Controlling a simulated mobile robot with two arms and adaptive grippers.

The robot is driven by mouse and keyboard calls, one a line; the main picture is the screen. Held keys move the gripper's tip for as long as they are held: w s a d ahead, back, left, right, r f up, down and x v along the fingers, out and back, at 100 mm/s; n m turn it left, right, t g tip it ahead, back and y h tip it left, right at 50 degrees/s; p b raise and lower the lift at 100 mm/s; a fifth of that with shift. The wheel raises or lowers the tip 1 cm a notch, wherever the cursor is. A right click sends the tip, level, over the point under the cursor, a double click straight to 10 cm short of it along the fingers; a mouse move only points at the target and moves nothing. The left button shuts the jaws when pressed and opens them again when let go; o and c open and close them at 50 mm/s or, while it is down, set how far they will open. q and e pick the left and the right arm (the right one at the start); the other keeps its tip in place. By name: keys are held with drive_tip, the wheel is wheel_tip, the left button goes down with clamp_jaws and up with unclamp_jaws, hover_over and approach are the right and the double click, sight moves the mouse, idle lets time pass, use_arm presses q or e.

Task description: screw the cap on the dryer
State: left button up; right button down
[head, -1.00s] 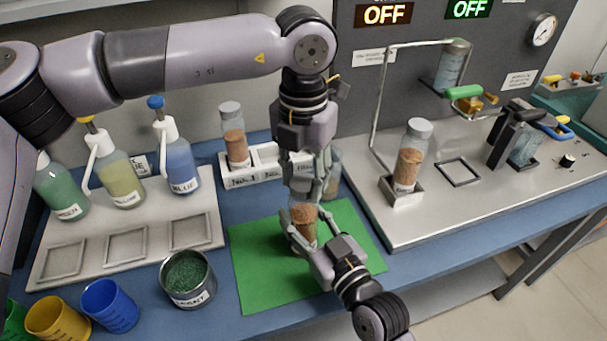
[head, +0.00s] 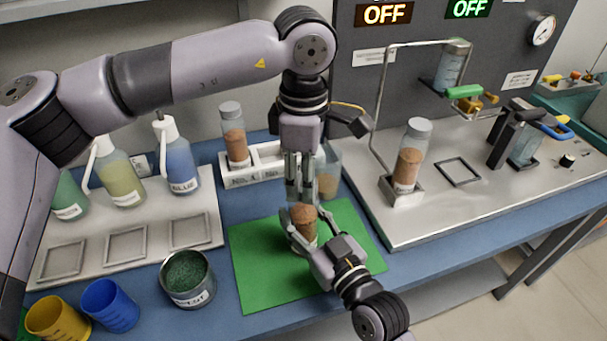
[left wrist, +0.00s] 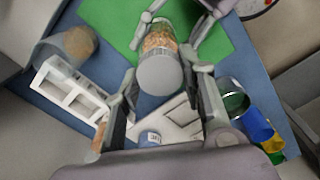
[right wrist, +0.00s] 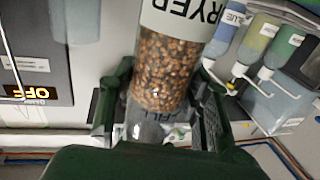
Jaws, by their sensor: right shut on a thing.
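The dryer jar (head: 304,227), clear with brown granules, stands on the green mat (head: 262,262). My right gripper (head: 309,240) is shut on it from the front. The right wrist view shows the jar (right wrist: 165,72) close up, with the dryer label partly in frame. In the left wrist view a round grey cap (left wrist: 160,74) covers the jar's top. My left gripper (head: 300,192) points straight down over the jar. Its fingers stand on either side of the cap, with a narrow gap on the right. In the head view these fingers hide the cap, so its seating cannot be judged.
A beaker of brown granules (head: 328,185) stands just behind the jar. A white rack (head: 236,180) holds a capped jar. A metal station (head: 430,222) with another capped jar is right. Pump bottles, cups and a green-filled metal pot (head: 190,297) are left.

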use_arm(q)
drive_tip(key=o, duration=0.5)
drive_tip(key=shift+r, duration=0.1)
use_arm(e)
drive_tip(key=c, duration=0.8)
unclamp_jaws()
use_arm(q)
wheel_tip(320, 180, up, 12)
drive_tip(key=shift+f, duration=0.1)
use_arm(e)
drive_tip(key=shift+s, duration=0.1)
drive_tip(key=v, duration=1.2)
